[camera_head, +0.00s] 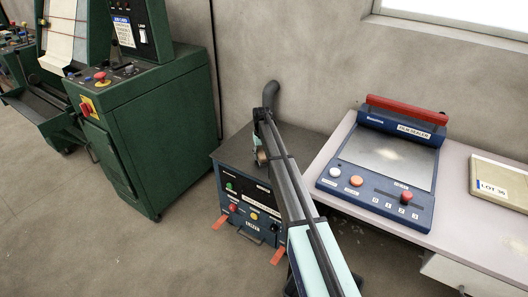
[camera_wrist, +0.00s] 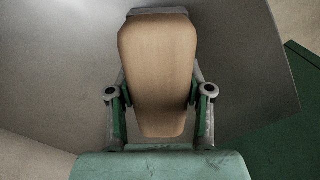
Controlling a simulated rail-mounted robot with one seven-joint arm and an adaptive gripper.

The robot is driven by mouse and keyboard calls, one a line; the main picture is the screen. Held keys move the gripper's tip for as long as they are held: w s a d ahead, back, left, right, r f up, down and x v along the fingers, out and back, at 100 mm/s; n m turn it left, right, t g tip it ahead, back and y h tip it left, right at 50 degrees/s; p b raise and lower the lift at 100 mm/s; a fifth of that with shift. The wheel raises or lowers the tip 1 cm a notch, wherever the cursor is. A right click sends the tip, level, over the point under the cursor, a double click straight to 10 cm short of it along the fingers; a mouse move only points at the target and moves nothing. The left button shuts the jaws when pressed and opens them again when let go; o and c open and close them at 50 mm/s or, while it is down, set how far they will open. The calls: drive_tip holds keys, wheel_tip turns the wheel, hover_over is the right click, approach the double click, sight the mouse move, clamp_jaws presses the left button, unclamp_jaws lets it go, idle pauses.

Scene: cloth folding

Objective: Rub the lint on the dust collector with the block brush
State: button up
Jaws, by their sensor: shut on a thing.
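The block brush (camera_wrist: 158,50) has a tan wooden back and fills the middle of the wrist view. My gripper (camera_wrist: 160,97) is shut on it, with one finger on each side. In the head view my gripper (camera_head: 261,146) is over the dust collector, a dark box (camera_head: 232,145) with a blue control front and a grey pipe at the back. A small brown part of the brush (camera_head: 262,157) shows beside my arm. A grey surface, seemingly the collector's top, lies behind the brush in the wrist view (camera_wrist: 240,50). Lint and brush contact cannot be made out.
A pale table (camera_head: 455,235) on the right holds a blue film sealer (camera_head: 378,160) with a red handle and a tan box (camera_head: 500,183) labelled LOT 36. A green machine (camera_head: 150,125) stands at left. Floor (camera_head: 90,220) in front is clear. A wall is behind.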

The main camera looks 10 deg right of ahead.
drive_tip(key=shift+d+r+p, duration=0.1)
drive_tip(key=shift+r+p, duration=1.65)
drive_tip(key=shift+r, duration=2.3)
